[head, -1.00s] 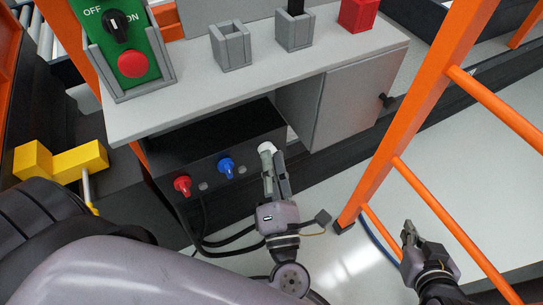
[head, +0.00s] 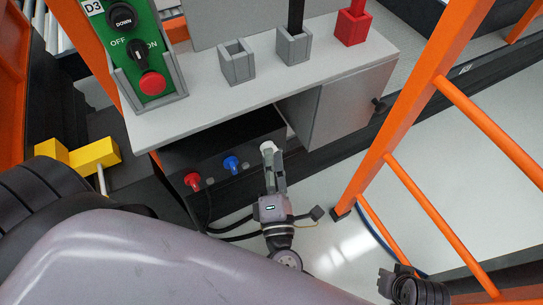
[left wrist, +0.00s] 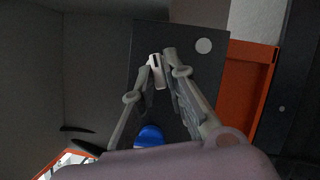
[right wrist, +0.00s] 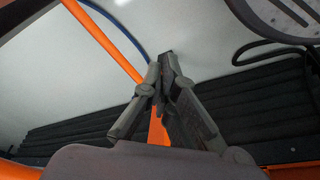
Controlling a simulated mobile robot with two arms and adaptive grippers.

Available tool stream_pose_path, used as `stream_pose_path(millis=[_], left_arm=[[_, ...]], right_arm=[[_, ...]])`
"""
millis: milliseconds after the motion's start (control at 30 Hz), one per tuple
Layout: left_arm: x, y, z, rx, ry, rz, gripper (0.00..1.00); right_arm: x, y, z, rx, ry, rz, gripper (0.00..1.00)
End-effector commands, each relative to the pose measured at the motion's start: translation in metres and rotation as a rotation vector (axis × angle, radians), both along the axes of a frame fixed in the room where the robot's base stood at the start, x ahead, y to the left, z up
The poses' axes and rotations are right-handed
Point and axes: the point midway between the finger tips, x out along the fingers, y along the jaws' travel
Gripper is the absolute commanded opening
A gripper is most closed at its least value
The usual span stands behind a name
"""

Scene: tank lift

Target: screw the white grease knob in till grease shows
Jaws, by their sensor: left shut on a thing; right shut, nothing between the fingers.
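The white grease knob (head: 268,146) is at the right end of the front of a black box (head: 215,148), under the grey shelf. My left gripper (head: 273,160) is shut on the knob. In the left wrist view the pale knob (left wrist: 156,70), with a dark slot, sits between the fingertips. A pale round disc (left wrist: 204,46) shows on the dark panel beside it; I cannot tell whether it shows grease. My right gripper (head: 385,283) is shut and empty, low at the right near the orange ladder; its fingertips meet in the right wrist view (right wrist: 160,75).
A red knob (head: 193,180) and a blue knob (head: 231,163) sit left of the white one, with black cables below. The shelf (head: 215,95) overhangs the box. An orange ladder (head: 405,115) stands at the right. Pale floor (head: 325,240) lies between.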

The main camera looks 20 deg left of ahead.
Motion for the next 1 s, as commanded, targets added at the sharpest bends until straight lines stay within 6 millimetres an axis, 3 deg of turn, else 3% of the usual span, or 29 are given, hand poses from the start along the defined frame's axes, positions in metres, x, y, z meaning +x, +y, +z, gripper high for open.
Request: stream_pose_path(millis=[33,233,667,700,900,1000], left_arm=[[0.003,0.004,0.009,0.011,-0.015,0.008,0.0],[0.003,0.004,0.009,0.02,-0.004,0.009,0.0],[0.003,0.004,0.008,0.021,-0.002,0.008,0.0],[0.003,0.004,0.008,0.021,-0.002,0.008,0.15],[0.003,0.004,0.007,0.02,-0.001,0.008,0.28],[0.003,0.003,0.007,0.019,0.0,0.006,0.3]], right_arm=[[0.0,0.0,-0.003,0.0,0.004,0.0,0.0],[0.001,0.001,-0.016,0.0,0.008,0.001,0.0],[0.001,0.001,-0.018,0.0,0.009,0.001,0.0],[0.001,0.001,-0.018,0.0,0.009,0.001,0.0],[0.001,0.0,-0.018,0.0,0.01,0.001,0.0],[0.001,0.001,-0.018,0.0,0.009,0.001,0.0]])
